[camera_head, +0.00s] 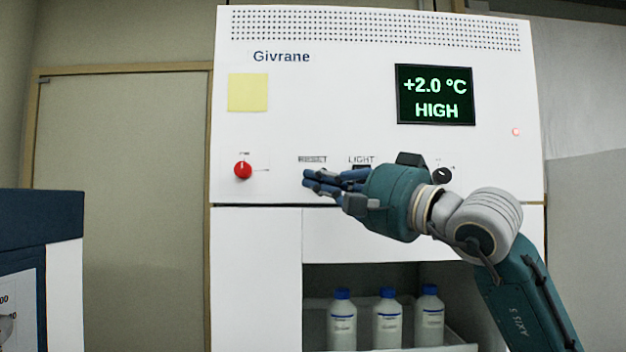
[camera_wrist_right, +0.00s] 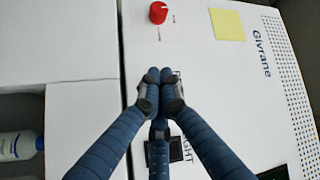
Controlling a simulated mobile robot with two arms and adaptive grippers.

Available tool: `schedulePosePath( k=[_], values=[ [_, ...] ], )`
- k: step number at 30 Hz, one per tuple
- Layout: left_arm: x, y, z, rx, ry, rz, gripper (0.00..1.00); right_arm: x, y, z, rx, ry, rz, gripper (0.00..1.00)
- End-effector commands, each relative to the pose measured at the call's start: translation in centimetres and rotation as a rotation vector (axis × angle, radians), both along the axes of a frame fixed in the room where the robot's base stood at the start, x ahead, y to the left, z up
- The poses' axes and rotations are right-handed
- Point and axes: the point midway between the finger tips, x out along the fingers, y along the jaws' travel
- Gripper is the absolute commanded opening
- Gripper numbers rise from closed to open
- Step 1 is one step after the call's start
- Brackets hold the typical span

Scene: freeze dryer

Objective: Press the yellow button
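My right gripper (camera_head: 308,181) reaches in from the right in front of the white front panel (camera_head: 320,130) of the freeze dryer. Its fingertips (camera_wrist_right: 158,84) are together, with nothing seen between them, just below the RESET label (camera_head: 312,159). I cannot tell whether they touch the panel. No yellow button shows in either view; the spot below the RESET label is hidden by my fingers. A flat yellow square (camera_head: 248,92), like a paper note, is on the upper left of the panel and also shows in the wrist view (camera_wrist_right: 227,25). My left gripper is not in view.
A red knob (camera_head: 243,170) is left of my fingers. A dark switch (camera_wrist_right: 176,148) sits by the LIGHT label (camera_head: 361,160). A black knob (camera_head: 441,175) is behind my wrist. A display (camera_head: 435,95) reads +2.0 °C HIGH. Several bottles (camera_head: 388,322) stand in the open bay below.

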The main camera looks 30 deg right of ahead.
Motion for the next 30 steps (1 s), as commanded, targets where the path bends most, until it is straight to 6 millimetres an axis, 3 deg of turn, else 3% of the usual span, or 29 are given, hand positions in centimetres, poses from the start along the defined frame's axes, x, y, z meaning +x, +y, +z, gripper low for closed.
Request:
schedulePosePath(
  k=[30],
  values=[
    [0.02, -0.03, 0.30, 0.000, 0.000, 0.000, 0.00, 0.72, -0.46, 0.02, 0.000, 0.000, 0.000, 0.00]
  ],
)
